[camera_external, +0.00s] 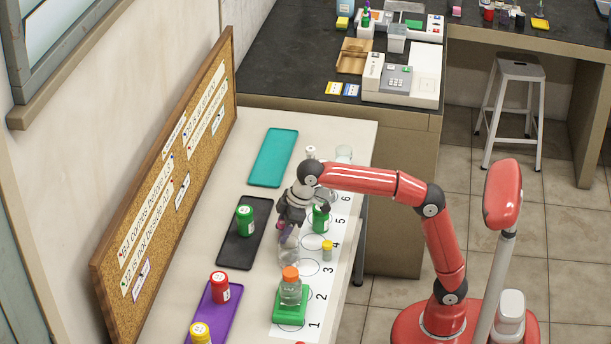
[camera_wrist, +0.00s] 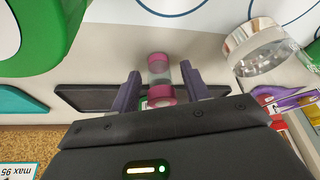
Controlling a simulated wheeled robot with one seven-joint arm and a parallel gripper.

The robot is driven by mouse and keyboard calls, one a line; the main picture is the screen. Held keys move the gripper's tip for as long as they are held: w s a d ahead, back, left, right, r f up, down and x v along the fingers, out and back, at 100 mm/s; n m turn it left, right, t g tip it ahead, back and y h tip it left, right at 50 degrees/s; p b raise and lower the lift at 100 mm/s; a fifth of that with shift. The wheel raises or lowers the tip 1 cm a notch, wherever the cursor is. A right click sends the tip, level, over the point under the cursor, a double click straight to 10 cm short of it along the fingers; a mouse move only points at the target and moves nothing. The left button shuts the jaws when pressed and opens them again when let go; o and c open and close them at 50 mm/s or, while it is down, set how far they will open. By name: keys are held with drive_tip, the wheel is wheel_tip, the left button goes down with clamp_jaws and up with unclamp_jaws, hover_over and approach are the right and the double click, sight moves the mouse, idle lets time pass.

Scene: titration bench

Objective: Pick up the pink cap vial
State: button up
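The pink cap vial (camera_wrist: 159,74) is clear with pink at both ends in the wrist view. It lies in line with the gap between the fingers of my gripper (camera_wrist: 162,88), which stand apart with a visible gap on each side of the vial. My gripper looks open.
A clear glass vessel (camera_external: 289,250) stands close to my gripper, and it shows at right in the wrist view (camera_wrist: 258,50). A green bottle (camera_external: 321,219) is close on the right. A yellow-capped vial (camera_external: 327,251) and an orange-capped bottle (camera_external: 291,290) stand nearer the front. A black tray (camera_external: 237,250) lies left.

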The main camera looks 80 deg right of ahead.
drive_tip(key=c, duration=0.9)
drive_tip(key=shift+o, duration=0.2)
drive_tip(key=shift+r, duration=0.15)
